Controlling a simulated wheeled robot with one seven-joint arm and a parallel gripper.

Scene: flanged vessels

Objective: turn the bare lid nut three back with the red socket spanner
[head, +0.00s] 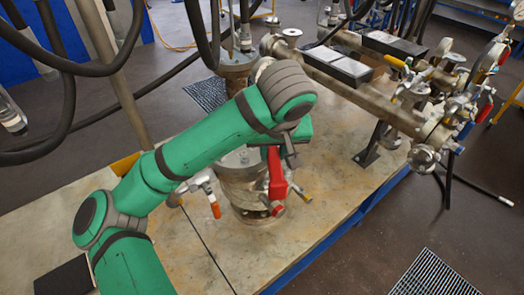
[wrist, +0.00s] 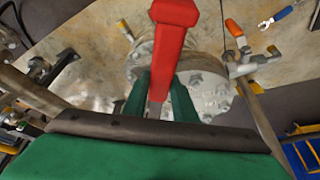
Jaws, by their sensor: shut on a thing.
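The red socket spanner (wrist: 173,40) is between the green fingers of my gripper (wrist: 162,90), which is shut on it. In the head view the red spanner (head: 277,178) hangs below my gripper (head: 284,148), at the right side of the metal vessel (head: 240,185). In the wrist view the vessel's round lid flange (wrist: 215,100) carries several nuts around its rim. One lid nut (wrist: 195,80) shows just right of the fingers. The spanner and fingers hide part of the rim. I cannot tell whether the socket sits on a nut, or which nut is bare.
An orange-handled valve (head: 214,206) sticks out at the vessel's left front. Pipework with valves and gauges (head: 400,90) stands on the right. Dark hoses (head: 68,70) hang at the upper left. The tabletop (head: 300,240) is clear in front of the vessel.

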